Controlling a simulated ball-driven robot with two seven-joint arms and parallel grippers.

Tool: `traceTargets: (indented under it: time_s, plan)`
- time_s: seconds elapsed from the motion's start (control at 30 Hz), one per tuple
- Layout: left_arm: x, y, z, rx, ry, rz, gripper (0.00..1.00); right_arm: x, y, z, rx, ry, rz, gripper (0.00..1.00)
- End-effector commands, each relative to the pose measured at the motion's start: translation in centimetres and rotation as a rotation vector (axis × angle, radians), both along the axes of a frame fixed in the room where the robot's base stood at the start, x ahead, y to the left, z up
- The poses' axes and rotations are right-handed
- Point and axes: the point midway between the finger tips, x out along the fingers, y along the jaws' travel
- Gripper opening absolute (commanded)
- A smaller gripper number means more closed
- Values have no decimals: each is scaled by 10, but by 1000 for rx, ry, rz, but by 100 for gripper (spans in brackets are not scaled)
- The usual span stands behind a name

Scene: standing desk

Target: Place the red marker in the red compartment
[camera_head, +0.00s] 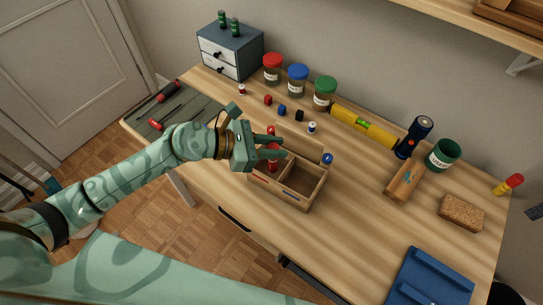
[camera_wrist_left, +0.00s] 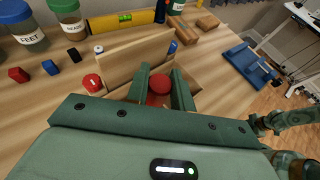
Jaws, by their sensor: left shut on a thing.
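My left gripper (camera_head: 283,148) is shut on the red marker (camera_head: 273,163), above the left part of the wooden two-compartment box (camera_head: 306,205). The marker looks upright, its lower end down inside the left compartment, the one with a red mark (camera_head: 258,182) on its front wall. Whether it touches the floor of the box cannot be told. In the left wrist view the marker's round red end (camera_wrist_left: 159,84) shows between the fingers. The right compartment (camera_head: 300,180) has a blue mark and looks empty.
A small red item (camera_head: 271,130) stands behind the box, and a blue item (camera_head: 327,158) at its right corner. Small cubes and lidded jars (camera_head: 298,80) stand farther back. A yellow level (camera_head: 364,126) lies to the right.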

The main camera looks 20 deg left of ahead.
Motion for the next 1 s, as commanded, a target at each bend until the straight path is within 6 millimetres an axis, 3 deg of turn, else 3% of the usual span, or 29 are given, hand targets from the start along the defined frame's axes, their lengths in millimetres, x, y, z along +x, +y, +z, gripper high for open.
traceTargets:
  time_s: [0.03, 0.3, 0.47, 0.87, 0.9, 0.97, 1.0]
  plan:
    - [5, 3, -12, -1, 4, 1, 0, -2, 2, -8, 3, 5, 0, 44]
    - [21, 12, -32, -1, 2, 1, 0, -5, 5, -22, 7, 14, 0, 44]
    - [20, 12, -57, -2, 4, 1, 0, -9, 4, -33, 5, 22, 1, 44]
    - [20, 13, -61, 0, 0, -1, 0, -9, -1, -34, -1, 23, 3, 44]
    - [20, 13, -62, 0, 0, -1, 26, -9, -1, -35, -1, 23, 3, 44]
    - [20, 13, -61, -1, -1, -1, 43, -9, -2, -34, -1, 23, 3, 44]
    - [20, 13, -61, -1, -1, -1, 45, -9, -2, -34, -1, 23, 3, 44]
